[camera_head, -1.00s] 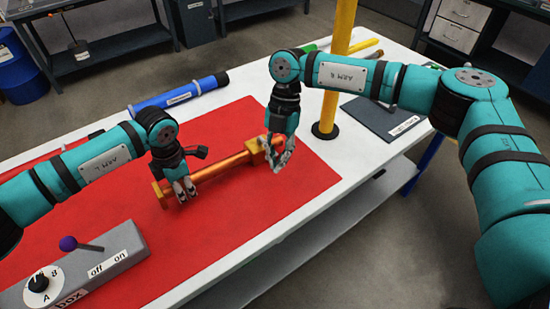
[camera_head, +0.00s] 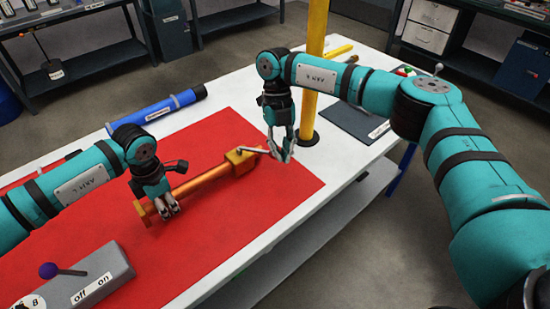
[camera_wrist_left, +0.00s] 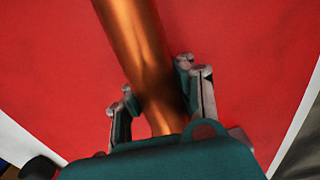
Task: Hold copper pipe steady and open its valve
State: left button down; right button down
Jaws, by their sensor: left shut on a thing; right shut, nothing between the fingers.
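The copper pipe (camera_head: 198,183) lies slantwise over the red mat, with an orange-yellow block-shaped valve (camera_head: 240,161) at its far right end. In the left wrist view the pipe (camera_wrist_left: 135,50) runs between the two fingers. My right gripper (camera_head: 284,154) is shut and empty, just right of the valve, by the lever's tip. I cannot tell whether it touches the lever.
The red mat (camera_head: 235,225) covers much of the white table. A grey switch box (camera_head: 100,275) with a purple-knobbed lever is at lower left. A blue tube (camera_head: 158,110) lies behind the mat. A yellow post (camera_head: 315,60) and a dark plate (camera_head: 352,120) stand beyond my right gripper.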

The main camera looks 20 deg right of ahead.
jog(key=w+n, duration=0.1)
jog(key=w+d+n+h, duration=0.1)
jog(key=w+n, duration=0.1)
jog(key=w+d+n, duration=0.1)
jog(key=n, duration=0.1)
jog(key=shift+w+f+t, duration=0.15)
jog(key=shift+w+t, duration=0.15)
jog(key=shift+w, duration=0.1)
jog(key=shift+a, duration=0.15)
dwell(0.9)
